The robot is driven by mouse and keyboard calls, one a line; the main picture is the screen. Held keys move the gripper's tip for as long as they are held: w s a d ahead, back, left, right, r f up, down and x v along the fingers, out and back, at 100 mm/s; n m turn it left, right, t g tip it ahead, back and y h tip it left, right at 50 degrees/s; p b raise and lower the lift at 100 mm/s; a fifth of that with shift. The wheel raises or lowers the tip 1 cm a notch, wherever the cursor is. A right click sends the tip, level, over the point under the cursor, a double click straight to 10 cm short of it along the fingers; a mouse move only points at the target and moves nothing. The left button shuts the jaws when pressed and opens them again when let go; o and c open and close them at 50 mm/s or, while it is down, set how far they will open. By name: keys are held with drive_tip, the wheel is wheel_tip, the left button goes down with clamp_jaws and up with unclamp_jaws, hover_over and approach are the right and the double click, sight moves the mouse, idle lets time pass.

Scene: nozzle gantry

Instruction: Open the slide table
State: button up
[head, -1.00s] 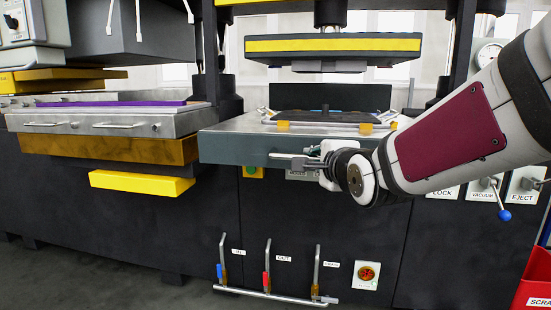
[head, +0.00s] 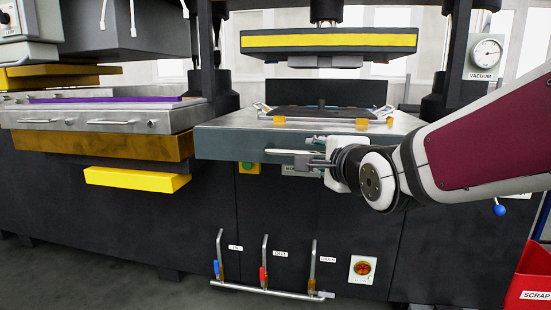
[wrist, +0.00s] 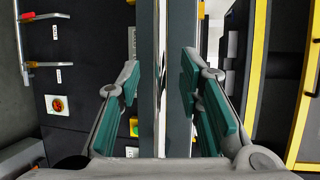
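The slide table (head: 225,142) is a grey-green slab with a pale metal top, under the raised yellow-striped platen. A silver bar handle (head: 284,152) runs along its front face. My gripper (head: 312,157) is at the right part of this handle, in front of the table's front face. In the wrist view my gripper (wrist: 160,85) has its teal-padded fingers apart, one on each side of a bright upright strip that looks like the handle. Gaps show beside both pads. The handle's right end is hidden behind my gripper.
A dark plate with a front rail and orange blocks (head: 362,123) lies on the slide table. At left is another metal table (head: 100,119) with a purple strip. Below are valve levers (head: 264,258) and a red button (head: 362,267). A red scrap bin (head: 528,275) stands at lower right.

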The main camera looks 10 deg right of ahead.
drive_tip(key=v, duration=0.7)
drive_tip(key=shift+s, duration=0.35)
drive_tip(key=s+d+f+n+g+h, duration=0.1)
drive_tip(key=s+d+f+n+g, duration=0.1)
drive_tip(key=s+f+n+g, duration=1.15)
drive_tip(key=s, duration=0.7)
drive_tip(key=s+f+n+g, duration=0.2)
drive_tip(key=s+f+n, duration=0.15)
drive_tip(key=s, duration=0.75)
wheel_tip(320, 180, up, 34)
drive_tip(key=d+t+p, duration=0.1)
drive_tip(key=t+p, duration=0.3)
drive_tip(key=p, duration=2.8)
drive_tip(key=shift+w+d+n, duration=0.25)
drive_tip(key=shift+w+n, duration=0.15)
